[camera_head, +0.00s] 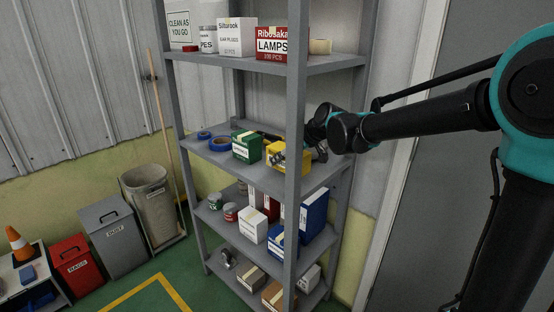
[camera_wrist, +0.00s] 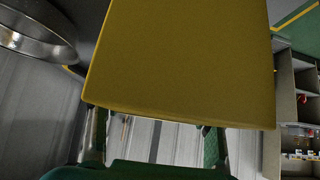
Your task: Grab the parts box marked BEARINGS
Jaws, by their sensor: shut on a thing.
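A yellow box (camera_head: 291,155) is at the right end of the shelf's second level from the top. My gripper (camera_head: 298,153) reaches in from the right and is shut on this yellow box. In the wrist view the yellow box (camera_wrist: 180,62) fills the upper middle, with my gripper's fingers (camera_wrist: 155,140) at its lower edge on either side. I cannot read the marking on the yellow box. A green box (camera_head: 246,147) with a white label stands just left of it; its label is too small to read. I cannot tell if the yellow box touches the shelf.
The grey shelf's front upright (camera_head: 297,110) stands close to the yellow box. Blue tape rolls (camera_head: 218,142) lie to the left on the same level. A red LAMPS box (camera_head: 272,45) sits on the level above. White (camera_head: 253,226) and blue boxes (camera_head: 283,241) stand below.

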